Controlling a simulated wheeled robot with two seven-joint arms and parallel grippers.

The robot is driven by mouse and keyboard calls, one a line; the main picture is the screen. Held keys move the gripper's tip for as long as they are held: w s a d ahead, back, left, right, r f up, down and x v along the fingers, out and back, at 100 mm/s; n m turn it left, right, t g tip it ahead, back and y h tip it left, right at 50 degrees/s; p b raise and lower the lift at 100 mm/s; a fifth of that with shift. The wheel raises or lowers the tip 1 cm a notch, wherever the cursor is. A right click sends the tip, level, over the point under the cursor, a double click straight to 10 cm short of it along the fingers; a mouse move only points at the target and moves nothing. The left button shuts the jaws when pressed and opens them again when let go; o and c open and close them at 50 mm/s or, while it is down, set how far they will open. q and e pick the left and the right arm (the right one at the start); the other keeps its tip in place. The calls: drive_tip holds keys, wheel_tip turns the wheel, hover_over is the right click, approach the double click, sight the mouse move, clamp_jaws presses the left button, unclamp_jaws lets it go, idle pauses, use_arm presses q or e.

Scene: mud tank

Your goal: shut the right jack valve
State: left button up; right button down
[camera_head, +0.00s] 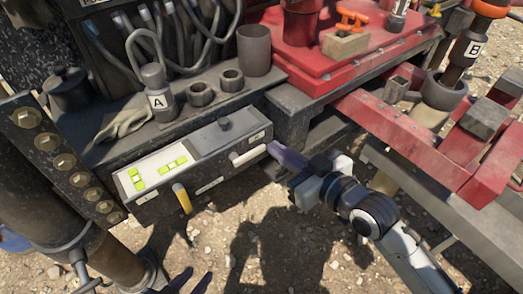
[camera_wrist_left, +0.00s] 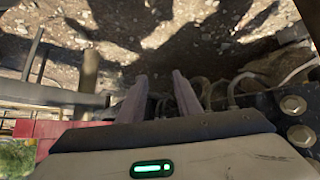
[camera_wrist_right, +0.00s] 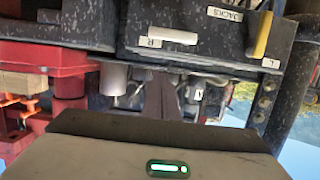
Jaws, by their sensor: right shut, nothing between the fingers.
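The right jack valve is a white lever (camera_head: 249,156) on the front of the grey control box (camera_head: 225,140). The lever lies sideways, along the box face. In the right wrist view the white lever (camera_wrist_right: 172,35) is beside an "R" label. My right gripper (camera_head: 272,148) is shut and empty, close to the right end of the lever in the head view. Its fingers (camera_wrist_right: 160,95) appear apart from the lever in the right wrist view. My left gripper (camera_head: 188,280) is at the bottom of the head view; its fingers (camera_wrist_left: 160,85) are open and empty.
A yellow lever (camera_head: 181,198), near an "L" label, points down from the box's left part. A "JACKS" label (camera_wrist_right: 225,14) is between the levers. The red frame (camera_head: 400,135) is right of my right gripper. Stony ground (camera_head: 230,235) is below the box.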

drive_tip(key=b, duration=0.1)
hover_over(262, 151)
drive_tip(key=s, duration=0.3)
wheel_tip(262, 151, down, 2)
wheel_tip(262, 151, down, 3)
drive_tip(key=shift+a+r+b, duration=0.1)
drive_tip(key=shift+b, duration=0.45)
drive_tip(key=shift+f, duration=0.45)
use_arm(q)
drive_tip(key=shift+w+f, duration=0.1)
drive_tip(key=shift+f, duration=0.6)
